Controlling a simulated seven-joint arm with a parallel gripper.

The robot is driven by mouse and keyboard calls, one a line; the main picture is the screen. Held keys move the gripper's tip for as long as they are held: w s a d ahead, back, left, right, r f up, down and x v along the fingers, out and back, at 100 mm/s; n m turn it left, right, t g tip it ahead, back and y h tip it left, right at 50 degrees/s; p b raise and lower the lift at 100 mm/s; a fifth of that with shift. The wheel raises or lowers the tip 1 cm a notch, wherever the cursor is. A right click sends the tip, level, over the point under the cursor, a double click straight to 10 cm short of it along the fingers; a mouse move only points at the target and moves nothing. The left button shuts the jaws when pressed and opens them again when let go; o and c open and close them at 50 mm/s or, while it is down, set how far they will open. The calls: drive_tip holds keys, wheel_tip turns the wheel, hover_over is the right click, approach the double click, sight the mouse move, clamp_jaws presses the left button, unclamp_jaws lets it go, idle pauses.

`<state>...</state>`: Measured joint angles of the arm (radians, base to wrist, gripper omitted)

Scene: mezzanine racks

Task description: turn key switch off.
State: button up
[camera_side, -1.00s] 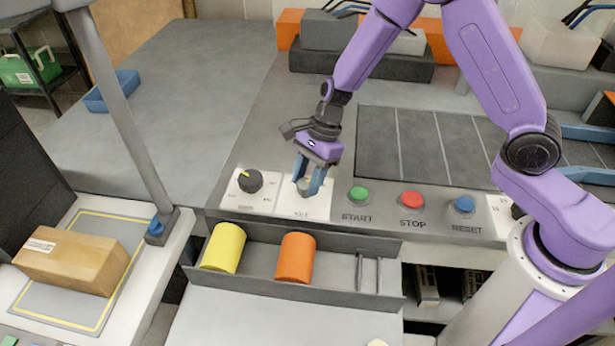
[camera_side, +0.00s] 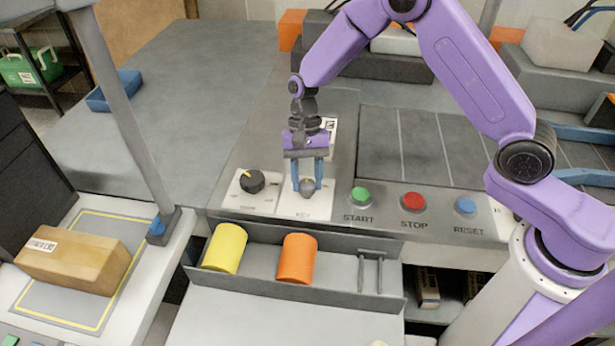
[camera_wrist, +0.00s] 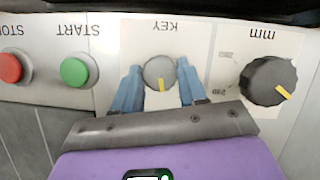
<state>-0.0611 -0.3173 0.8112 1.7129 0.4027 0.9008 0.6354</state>
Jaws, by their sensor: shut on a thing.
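The key switch is a small round grey knob (camera_side: 307,187) with a yellow pointer mark, on a white plate labelled KEY. In the wrist view the key switch (camera_wrist: 160,73) sits between the two blue fingers, and its yellow mark points toward the gripper body. My gripper (camera_side: 307,186) points down at the panel, its fingers shut on the knob from both sides. The same gripper (camera_wrist: 160,88) spans the knob in the wrist view. The position labels around the knob are mostly hidden or too small to read.
A black dial (camera_side: 252,181) marked mm stands left of the key switch. Green START (camera_side: 361,196), red STOP (camera_side: 413,202) and blue RESET (camera_side: 465,206) buttons line the panel to the right. A tray (camera_side: 345,282) in front holds a yellow (camera_side: 225,248) and an orange cylinder (camera_side: 297,258).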

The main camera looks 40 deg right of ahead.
drive_tip(key=n+h, duration=0.1)
drive_tip(key=n, duration=0.2)
drive_tip(key=n+h, duration=0.1)
drive_tip(key=n, duration=0.2)
drive_tip(key=shift+w+a, duration=0.1)
drive_tip(key=shift+a, duration=0.05)
drive_tip(key=shift+n, duration=0.3)
drive_tip(key=o, duration=1.1)
drive_tip(key=shift+c, duration=0.2)
drive_tip(key=v, duration=1.7)
drive_tip(key=shift+w+a, duration=0.35)
drive_tip(key=shift+w, duration=0.05)
wheel_tip(320, 180, up, 3)
drive_tip(key=n+h, duration=0.1)
drive_tip(key=n, duration=0.2)
hover_over(311, 186)
drive_tip(key=s+d+n+t, duration=0.2)
drive_tip(key=s+d+n, duration=0.1)
drive_tip(key=s, duration=0.6)
drive_tip(key=s+d+f+n+t, duration=0.1)
drive_tip(key=s+d+n, duration=0.2)
drive_tip(key=s, duration=0.6)
drive_tip(key=s+d+f+n+t+y, duration=0.1)
drive_tip(key=s+d+f+n, duration=0.1)
drive_tip(key=s+d, duration=0.6)
drive_tip(key=shift+s+d+f+n, duration=0.25)
drive_tip(key=shift+s+n, duration=0.2)
drive_tip(key=shift+n, duration=0.25)
